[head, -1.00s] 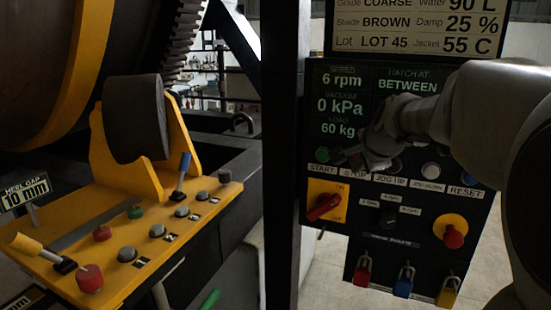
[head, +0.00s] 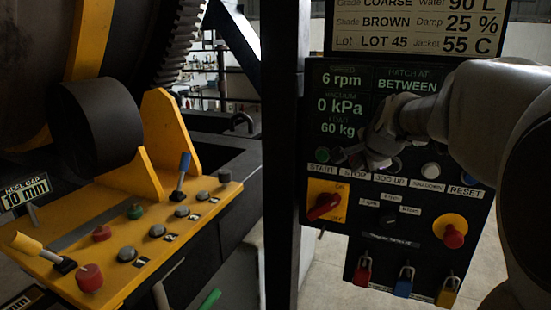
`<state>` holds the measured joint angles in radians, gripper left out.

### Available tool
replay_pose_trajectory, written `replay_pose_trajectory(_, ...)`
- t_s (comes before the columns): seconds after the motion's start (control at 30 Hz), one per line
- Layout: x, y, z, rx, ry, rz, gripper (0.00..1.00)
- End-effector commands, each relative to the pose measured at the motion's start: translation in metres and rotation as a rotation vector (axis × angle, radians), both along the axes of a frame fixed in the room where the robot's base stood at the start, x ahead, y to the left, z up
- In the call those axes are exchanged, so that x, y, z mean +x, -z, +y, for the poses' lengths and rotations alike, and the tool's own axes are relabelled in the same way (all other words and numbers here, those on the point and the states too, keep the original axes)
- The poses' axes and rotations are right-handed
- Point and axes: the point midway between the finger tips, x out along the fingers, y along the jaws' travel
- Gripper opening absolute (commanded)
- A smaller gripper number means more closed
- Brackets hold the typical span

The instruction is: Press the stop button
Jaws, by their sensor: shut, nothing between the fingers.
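The dark control panel (head: 345,225) stands right of the black post. A row of buttons sits under its display, with labels START, STOP (head: 354,172), JOG UP and RESET. My gripper (head: 364,158) is shut and empty in front of the STOP position, just above that label. It covers the stop button, so I cannot tell whether the fingertips touch it. The display (head: 345,100) reads 6 rpm, 0 kPa and 60 kg, with the hatch at BETWEEN.
Below are a red rotary switch (head: 324,206), a red knob on yellow (head: 453,236) and several padlocks. A yellow console (head: 130,235) with levers and buttons is at left, under a dark roller (head: 97,125) and large drum. The black post (head: 282,150) stands between.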

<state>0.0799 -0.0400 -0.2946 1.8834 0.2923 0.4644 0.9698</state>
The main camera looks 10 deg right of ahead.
Motion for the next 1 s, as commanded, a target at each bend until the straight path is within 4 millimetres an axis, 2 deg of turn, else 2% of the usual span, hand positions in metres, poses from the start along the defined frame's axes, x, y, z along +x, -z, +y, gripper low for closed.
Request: replay_pose_trajectory(1.0, 0.0092, 0.0005, -0.0069, 0.001, 0.001, 0.001, 0.00)
